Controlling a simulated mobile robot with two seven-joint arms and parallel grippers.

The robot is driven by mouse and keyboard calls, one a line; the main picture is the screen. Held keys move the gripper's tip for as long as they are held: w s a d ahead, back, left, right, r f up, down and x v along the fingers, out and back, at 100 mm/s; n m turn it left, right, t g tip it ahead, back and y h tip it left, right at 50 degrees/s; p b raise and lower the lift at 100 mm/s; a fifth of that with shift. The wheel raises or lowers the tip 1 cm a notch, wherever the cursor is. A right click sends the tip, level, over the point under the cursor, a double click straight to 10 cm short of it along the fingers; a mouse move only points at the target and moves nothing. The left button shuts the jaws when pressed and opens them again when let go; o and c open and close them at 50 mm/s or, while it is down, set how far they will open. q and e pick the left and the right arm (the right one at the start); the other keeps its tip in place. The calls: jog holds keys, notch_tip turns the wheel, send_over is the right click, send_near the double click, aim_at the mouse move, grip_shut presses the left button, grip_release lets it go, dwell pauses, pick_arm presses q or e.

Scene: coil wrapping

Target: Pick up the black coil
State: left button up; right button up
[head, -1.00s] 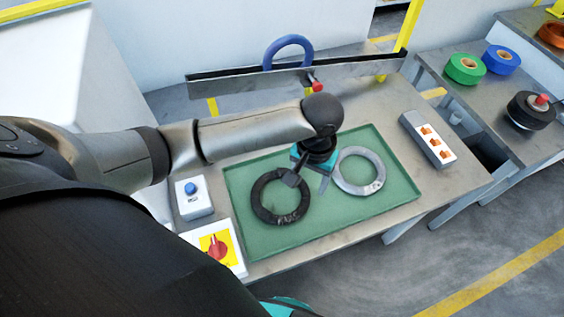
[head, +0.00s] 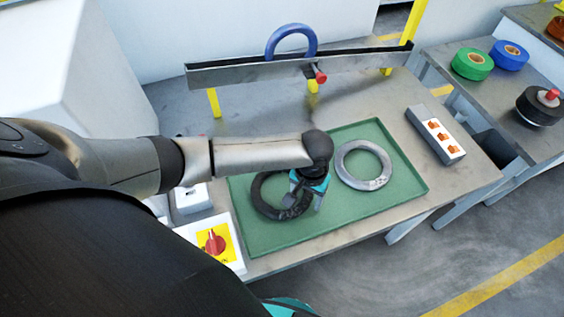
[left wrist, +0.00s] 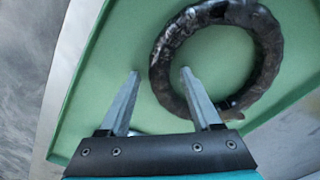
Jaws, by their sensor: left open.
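The black coil (head: 261,193) is a dark wrapped ring lying flat on the green tray (head: 262,238), in its left half. It also shows in the left wrist view (left wrist: 262,45), at the upper right. My left gripper (head: 305,205) is above the coil's right side and hides part of it. In the left wrist view my left gripper (left wrist: 158,75) is open, with its fingers apart.
A light grey coil (head: 344,171) lies on the tray to the right. A box with orange switches (head: 434,135) and a red-knob box (head: 214,244) flank the tray. A metal rail (head: 235,73) with a blue ring (head: 290,35) stands behind. Tape rolls are on the right-hand table.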

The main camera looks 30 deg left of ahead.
pick_arm(q)
grip_shut()
dwell(0.5)
jog(key=shift+r, duration=0.1)
dwell(0.8)
